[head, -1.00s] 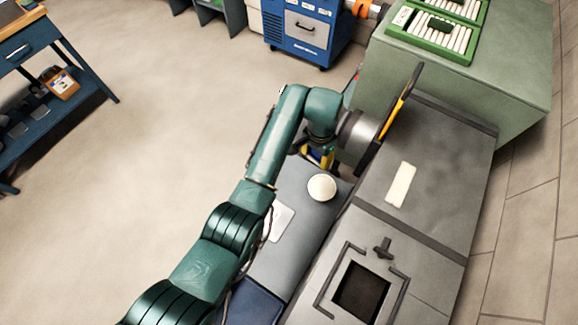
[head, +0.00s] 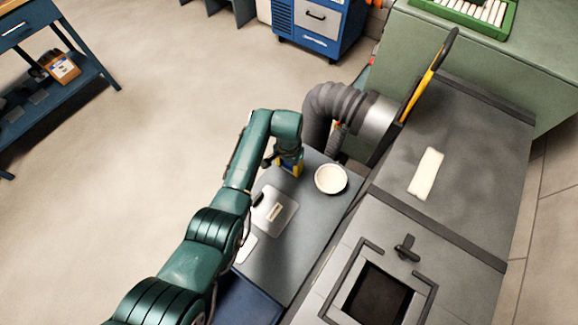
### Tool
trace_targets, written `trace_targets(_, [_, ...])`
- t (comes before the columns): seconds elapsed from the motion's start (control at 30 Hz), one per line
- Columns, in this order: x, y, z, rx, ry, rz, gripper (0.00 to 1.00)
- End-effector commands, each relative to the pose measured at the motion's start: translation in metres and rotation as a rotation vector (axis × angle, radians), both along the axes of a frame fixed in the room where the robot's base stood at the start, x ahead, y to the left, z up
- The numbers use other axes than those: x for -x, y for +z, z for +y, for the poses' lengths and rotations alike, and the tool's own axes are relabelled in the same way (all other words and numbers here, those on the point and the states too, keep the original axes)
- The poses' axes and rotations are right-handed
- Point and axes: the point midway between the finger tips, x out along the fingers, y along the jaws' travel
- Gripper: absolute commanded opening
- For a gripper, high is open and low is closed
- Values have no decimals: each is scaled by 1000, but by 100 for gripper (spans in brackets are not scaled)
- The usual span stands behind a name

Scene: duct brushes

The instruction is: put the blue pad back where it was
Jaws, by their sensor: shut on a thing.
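My gripper (head: 289,168) is over the back left part of the grey bench top (head: 305,225), left of a round white dish (head: 331,179). It is seen from above and partly hidden by my wrist. Small yellow and blue parts show at its end. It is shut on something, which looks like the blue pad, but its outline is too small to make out. I cannot tell whether it touches the bench. A pale plate with a slot-like mark (head: 273,211) lies on the bench, nearer than the gripper.
A black ribbed hose (head: 335,100) arches behind the gripper to a metal collar (head: 379,122). A yellow-edged upright plate (head: 428,75) stands at the grey duct (head: 465,150). The duct carries a pale strip (head: 426,173). A square opening (head: 375,296) with handles is nearer. A dark blue surface (head: 247,302) adjoins the bench.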

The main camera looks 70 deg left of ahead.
Motion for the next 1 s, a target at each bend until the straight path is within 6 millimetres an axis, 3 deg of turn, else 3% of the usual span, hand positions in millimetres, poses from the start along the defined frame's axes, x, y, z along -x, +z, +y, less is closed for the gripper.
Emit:
trace_targets(0.3, [-1,-2,1,-3,0,-2,14])
trace_targets(0.33, [-1,-1,1,-3,0,-3,58])
trace_targets(0.43, [-1,-1,1,-3,0,-2,73])
trace_targets(0.77, [-1,5,1,-4,0,-2,73])
trace_targets(0.87, [-1,22,2,-6,0,-5,73])
trace_targets(1.0, [-1,57,2,-7,0,-5,73])
